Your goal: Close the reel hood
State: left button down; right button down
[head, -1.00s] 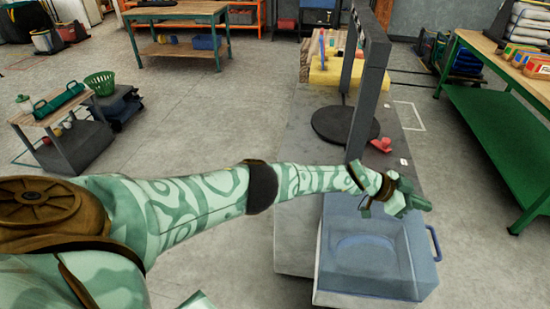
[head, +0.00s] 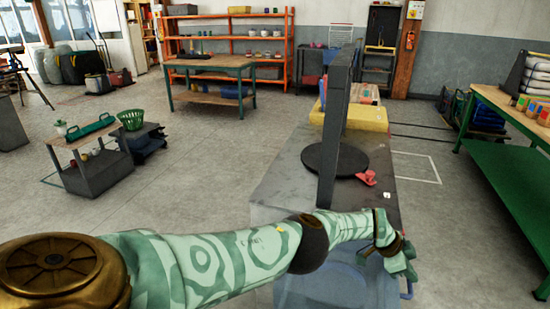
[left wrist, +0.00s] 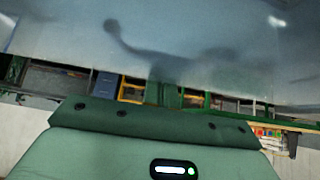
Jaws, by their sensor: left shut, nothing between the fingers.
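The reel hood (head: 335,288) is a see-through blue cover at the near end of the grey bench, low in the head view and partly hidden by my left arm. Its blue handle (head: 408,292) shows at its right side. My left gripper (head: 402,268) is shut and empty, close to the handle; I cannot tell whether it touches the hood. In the left wrist view a smooth blue-grey see-through panel (left wrist: 200,60) fills the top, just beyond my gripper's green body. The fingertips are not clear there. My right gripper is not in view.
On the grey bench (head: 290,165) stand a dark upright frame on a round base (head: 320,160), a red part (head: 367,178) and a yellow block (head: 365,118). A green-framed table (head: 510,150) stands at the right. The floor at left is mostly clear, with a small cart (head: 95,172).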

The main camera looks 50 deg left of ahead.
pick_arm(q)
jog(key=shift+s+f, duration=0.1)
jog(key=shift+f, duration=0.2)
jog(key=shift+a, duration=0.1)
